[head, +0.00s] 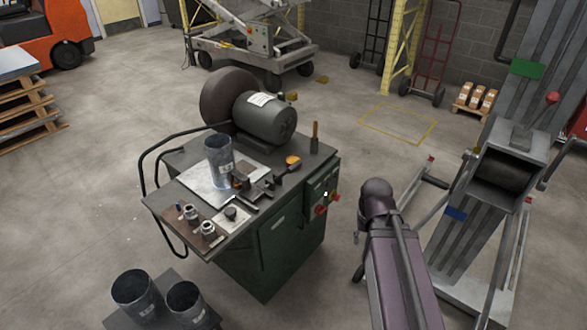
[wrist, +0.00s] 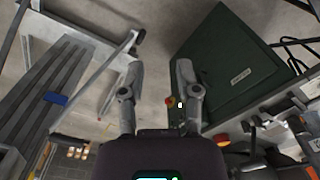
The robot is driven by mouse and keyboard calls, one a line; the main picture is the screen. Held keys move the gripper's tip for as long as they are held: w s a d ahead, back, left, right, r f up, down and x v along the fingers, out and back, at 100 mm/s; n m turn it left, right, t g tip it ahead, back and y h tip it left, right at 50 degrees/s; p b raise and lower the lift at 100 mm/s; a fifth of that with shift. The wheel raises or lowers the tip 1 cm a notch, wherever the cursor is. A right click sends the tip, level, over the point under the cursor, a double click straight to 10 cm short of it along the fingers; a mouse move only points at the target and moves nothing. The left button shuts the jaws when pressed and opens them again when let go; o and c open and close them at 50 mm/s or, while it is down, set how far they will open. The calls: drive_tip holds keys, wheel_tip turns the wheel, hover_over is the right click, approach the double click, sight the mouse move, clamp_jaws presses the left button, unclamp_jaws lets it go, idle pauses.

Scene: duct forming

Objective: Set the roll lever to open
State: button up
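A lever with a red ball knob (head: 552,97) stands up on the grey machine (head: 510,150) at the right of the head view. It is the only clear lever I see, but no label shows whether it is the roll lever, and its open or closed setting cannot be read. My gripper (wrist: 158,85) shows in the wrist view with its two fingers spread apart and nothing between them. It points down past the green cabinet and the floor. In the head view my purple arm is in front at lower right and the fingers are hidden. The red knob is not clearly visible in the wrist view.
A green cabinet bench (head: 265,225) with a grinder motor (head: 264,118), a metal cylinder (head: 219,158) and tools stands left of my arm. A red button (head: 320,210) is on its side. Two dark cylinders stand at lower left. The floor behind the bench is mostly clear.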

drive_tip(key=shift+o, duration=0.5)
drive_tip(key=w+a+r+m+p, duration=0.1)
drive_tip(key=w+a+r+p, duration=0.2)
drive_tip(key=w, duration=0.4)
drive_tip(key=w+a+r+m+t+y+p, duration=0.1)
drive_tip(key=w+a+r+m+p, duration=0.1)
drive_tip(key=w+a+r+p, duration=0.2)
drive_tip(key=w+a+r, duration=0.1)
drive_tip(key=w, duration=0.2)
drive_tip(key=shift+a+p, duration=0.3)
drive_tip(key=shift+a, duration=0.1)
wheel_tip(320, 180, up, 6)
drive_tip(key=r+m+y+p, duration=0.1)
drive_tip(key=m+p, duration=0.3)
drive_tip(key=p, duration=0.2)
hover_over(290, 169)
drive_tip(key=s+d, duration=0.2)
drive_tip(key=shift+w+d+f+t, duration=0.2)
drive_tip(key=shift+f+t, duration=0.1)
drive_tip(key=shift+f, duration=0.1)
drive_tip(key=b+x, duration=1.3)
drive_tip(key=shift+a+f, duration=0.15)
drive_tip(key=shift+f, duration=0.1)
clamp_jaws()
